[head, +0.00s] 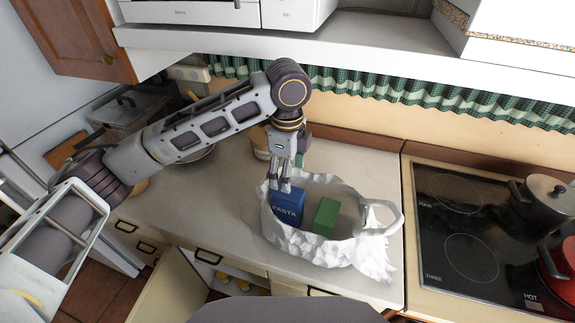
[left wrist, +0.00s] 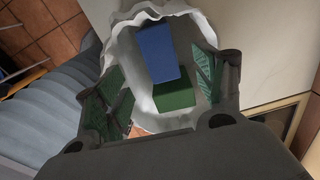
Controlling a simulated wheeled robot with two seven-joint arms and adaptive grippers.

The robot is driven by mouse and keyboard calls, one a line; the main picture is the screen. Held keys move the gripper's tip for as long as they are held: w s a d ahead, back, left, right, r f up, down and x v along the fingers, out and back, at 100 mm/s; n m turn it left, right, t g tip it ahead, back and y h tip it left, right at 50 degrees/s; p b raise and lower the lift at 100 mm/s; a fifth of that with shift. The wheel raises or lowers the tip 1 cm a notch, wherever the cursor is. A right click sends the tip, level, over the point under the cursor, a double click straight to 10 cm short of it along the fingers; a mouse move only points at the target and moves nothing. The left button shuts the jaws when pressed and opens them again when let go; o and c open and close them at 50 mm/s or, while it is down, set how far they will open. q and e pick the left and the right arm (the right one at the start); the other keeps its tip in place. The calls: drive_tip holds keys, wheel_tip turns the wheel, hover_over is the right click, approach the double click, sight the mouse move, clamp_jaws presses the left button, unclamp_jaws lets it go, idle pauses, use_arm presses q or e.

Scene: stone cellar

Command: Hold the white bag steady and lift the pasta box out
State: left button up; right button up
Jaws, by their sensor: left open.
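The white bag (head: 295,246) stands open on the counter, crumpled, with a handle loop at its right; it also shows in the left wrist view (left wrist: 121,45). The blue pasta box (head: 287,209) stands inside at the bag's left, its top near the rim. It also shows in the left wrist view (left wrist: 158,52). My left gripper (head: 281,187) is open and points down over the box's top. In the left wrist view its fingers are spread either side of the box; contact cannot be told. My right gripper is not in view.
A green box (head: 325,216) sits in the bag right of the pasta box. A stove (head: 468,225) with a dark pot (head: 545,198) and a red pot (head: 558,263) is at the right. A jar (head: 260,147) stands behind the bag. Counter left of the bag is clear.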

sight(287, 201)
use_arm(q)
drive_tip(key=shift+f+p, duration=0.4)
drive_tip(key=shift+f, duration=5.6)
drive_tip(key=c, duration=1.5)
